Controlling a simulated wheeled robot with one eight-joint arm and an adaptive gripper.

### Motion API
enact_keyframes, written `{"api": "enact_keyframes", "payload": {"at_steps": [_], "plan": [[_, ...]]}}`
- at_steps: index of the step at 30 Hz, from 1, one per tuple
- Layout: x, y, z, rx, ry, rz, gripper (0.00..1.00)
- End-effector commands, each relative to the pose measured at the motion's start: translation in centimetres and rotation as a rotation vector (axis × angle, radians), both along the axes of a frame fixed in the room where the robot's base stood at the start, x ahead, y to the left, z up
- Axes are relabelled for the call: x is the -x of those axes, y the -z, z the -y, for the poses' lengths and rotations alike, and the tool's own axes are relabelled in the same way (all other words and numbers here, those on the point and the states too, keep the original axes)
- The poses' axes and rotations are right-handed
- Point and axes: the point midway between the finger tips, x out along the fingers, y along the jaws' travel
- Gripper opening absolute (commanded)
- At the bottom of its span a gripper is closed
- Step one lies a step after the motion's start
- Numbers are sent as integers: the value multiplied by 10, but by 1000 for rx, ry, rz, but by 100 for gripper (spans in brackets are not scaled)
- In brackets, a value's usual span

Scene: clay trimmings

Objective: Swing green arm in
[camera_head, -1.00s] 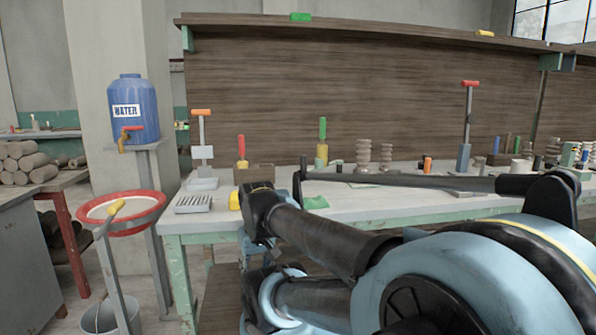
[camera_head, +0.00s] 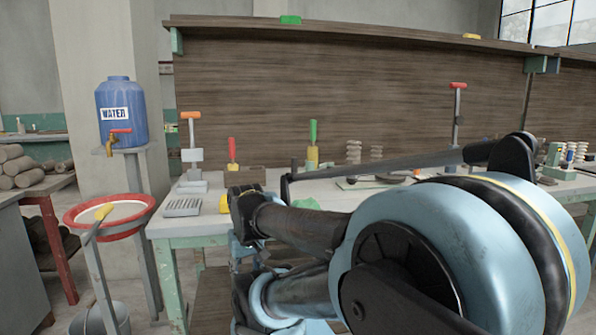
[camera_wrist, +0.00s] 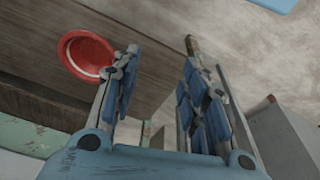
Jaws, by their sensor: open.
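A green upright handle (camera_head: 313,132) on a yellow base stands on the workbench, left of two coiled pale pieces in the head view. No other part is clearly a green arm. My gripper (camera_wrist: 160,48) is open and empty in the wrist view, with its two blue-padded fingers well apart. In that view a red round basin (camera_wrist: 72,50) lies beyond the left finger, apart from it. The gripper does not show clearly in the head view, where my dark and blue arm links cover part of the bench.
The workbench (camera_head: 180,228) carries an orange-handled lever (camera_head: 190,140), a red-handled tool (camera_head: 232,150) and a taller red-topped lever (camera_head: 457,110). A blue water container (camera_head: 121,105) stands left, above the red basin (camera_head: 75,222).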

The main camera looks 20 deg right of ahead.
Motion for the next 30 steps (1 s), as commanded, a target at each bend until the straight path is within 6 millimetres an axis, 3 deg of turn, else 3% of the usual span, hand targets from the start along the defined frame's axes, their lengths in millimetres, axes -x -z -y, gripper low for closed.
{"api": "enact_keyframes", "payload": {"at_steps": [5,8,11,20,30], "plan": [[0,0,0,0,0,0,43],[5,-11,1,0,3,10,43],[-8,-31,4,2,9,4,43],[-74,-127,31,11,36,-30,43],[-157,-223,77,15,67,-70,43]]}}
